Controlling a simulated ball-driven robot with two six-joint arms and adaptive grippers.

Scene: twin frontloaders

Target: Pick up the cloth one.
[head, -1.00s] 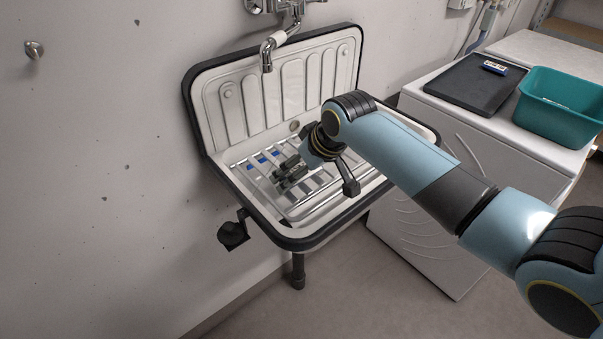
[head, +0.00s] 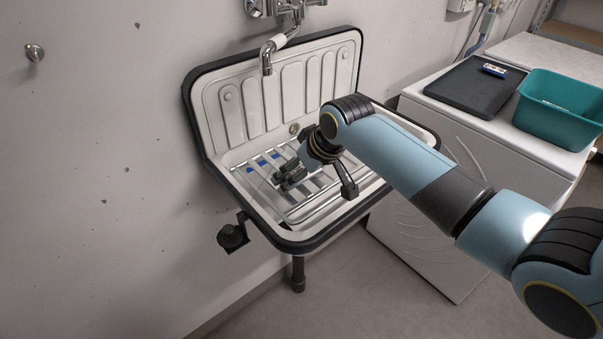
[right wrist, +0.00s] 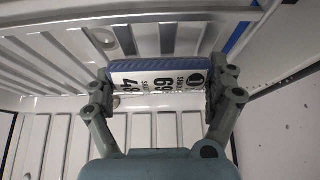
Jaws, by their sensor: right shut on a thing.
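A blue block-like item with a white label printed with black numbers (right wrist: 156,76) sits between the fingers of my right gripper in the right wrist view. The fingers press on its two ends, so the gripper is shut on it. Whether it is cloth, I cannot tell. In the head view my right gripper (head: 290,174) is low over the sink's rack, and the held item is mostly hidden there. Blue patches (head: 262,161) show at the rack bars beside the gripper. My left gripper is not in view.
The white sink (head: 232,157) has a dark rim and a metal rack.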

